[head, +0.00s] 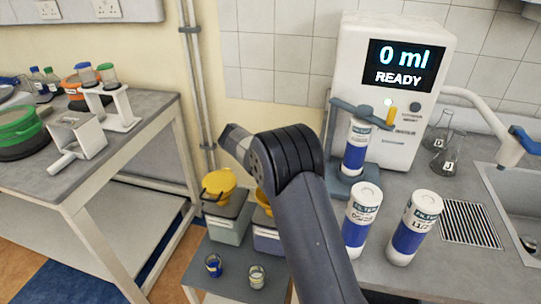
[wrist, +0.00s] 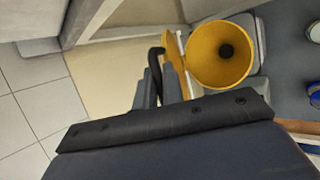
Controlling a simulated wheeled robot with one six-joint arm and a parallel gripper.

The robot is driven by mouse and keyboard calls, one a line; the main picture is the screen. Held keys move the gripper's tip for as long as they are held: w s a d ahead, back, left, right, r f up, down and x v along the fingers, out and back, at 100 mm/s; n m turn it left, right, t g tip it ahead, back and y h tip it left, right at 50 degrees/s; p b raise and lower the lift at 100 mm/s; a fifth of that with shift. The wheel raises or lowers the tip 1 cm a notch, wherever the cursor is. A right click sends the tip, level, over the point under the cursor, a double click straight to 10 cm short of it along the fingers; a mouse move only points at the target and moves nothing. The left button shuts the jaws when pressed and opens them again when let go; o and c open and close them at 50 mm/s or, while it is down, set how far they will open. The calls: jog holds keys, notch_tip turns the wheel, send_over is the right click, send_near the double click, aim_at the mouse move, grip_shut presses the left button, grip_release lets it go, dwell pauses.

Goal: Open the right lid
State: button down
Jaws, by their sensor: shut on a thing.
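Two grey bins stand side by side on a low stand, each with yellow on top. The left bin's yellow lid (head: 221,181) with a black handle appears down. The right bin (head: 267,238) is mostly behind my arm. In the wrist view its yellow funnel (wrist: 220,55) is uncovered, with a dark hole in the middle. The right lid (wrist: 174,58) shows edge-on, standing up at the wall side of that funnel. My gripper (wrist: 157,88) is shut on the lid's black handle (wrist: 154,62). My fingers are hidden in the head view.
A blue-filled beaker (head: 213,265) and a pale beaker (head: 257,276) stand in front of the bins. The dispenser (head: 385,80), reading "0 ml READY", and filter bottles (head: 412,228) are on the right bench. A grey table (head: 150,105) with labware stands left.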

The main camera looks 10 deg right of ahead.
jog(key=w+p, duration=0.1)
jog(key=w+d+r+g+p, duration=0.1)
jog(key=p, duration=0.1)
jog(key=shift+r+y, duration=0.25)
jog(key=shift+y, duration=0.05)
jog(key=w+d+p, duration=0.2)
jog(key=w+p, duration=0.1)
jog(key=w, duration=0.3)
jog(key=shift+d+r, duration=0.15)
jog(key=shift+r, duration=0.05)
jog(key=c, duration=1.6)
grip_release()
jog(key=shift+o, duration=0.4)
jog(key=b+v, duration=0.1)
jog(key=v, duration=1)
